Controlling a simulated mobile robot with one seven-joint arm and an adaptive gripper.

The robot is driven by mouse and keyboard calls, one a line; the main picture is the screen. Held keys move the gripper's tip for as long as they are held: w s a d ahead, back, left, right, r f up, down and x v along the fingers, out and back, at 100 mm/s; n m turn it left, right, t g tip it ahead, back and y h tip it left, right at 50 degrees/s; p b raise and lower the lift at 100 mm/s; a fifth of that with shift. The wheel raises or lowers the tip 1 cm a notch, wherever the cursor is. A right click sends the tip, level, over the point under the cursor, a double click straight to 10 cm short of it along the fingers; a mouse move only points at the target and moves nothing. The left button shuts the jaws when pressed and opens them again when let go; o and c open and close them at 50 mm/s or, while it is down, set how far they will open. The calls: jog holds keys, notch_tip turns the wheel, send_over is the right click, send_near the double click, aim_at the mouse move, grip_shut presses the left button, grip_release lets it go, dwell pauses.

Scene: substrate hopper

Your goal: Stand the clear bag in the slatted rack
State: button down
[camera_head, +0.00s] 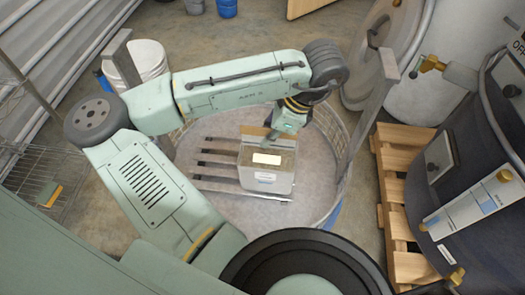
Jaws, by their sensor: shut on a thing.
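The clear bag (266,180) is a boxy, see-through bag with brownish contents and pale labels. It looks roughly upright. The slatted rack (212,165) has several parallel bars with dark ends, and lies on the round, pale floor of the hopper. The bag covers the right part of the rack. I cannot tell whether its base touches the rack or hangs above it. My gripper (272,143) reaches down from the upper right and is shut on the bag's top edge. The fingertips are small and partly hidden.
A mesh wall (333,130) rings the hopper floor, with a grey post (366,130) at its right. A wooden pallet (402,215) and a dark drum (465,160) stand to the right. A white bucket (148,62) stands at the upper left. Bare hopper floor lies around the rack.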

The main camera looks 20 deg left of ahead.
jog(key=w+a+f, duration=0.1)
jog(key=w+f, duration=0.3)
jog(key=w, duration=0.4)
jog(key=shift+a, duration=0.35)
jog(key=shift+f, duration=0.1)
jog(key=c, duration=1.7)
grip_release()
jog(key=shift+s, duration=0.1)
jog(key=p+v, duration=0.1)
jog(key=v, duration=1.1)
jog(key=shift+d, duration=0.1)
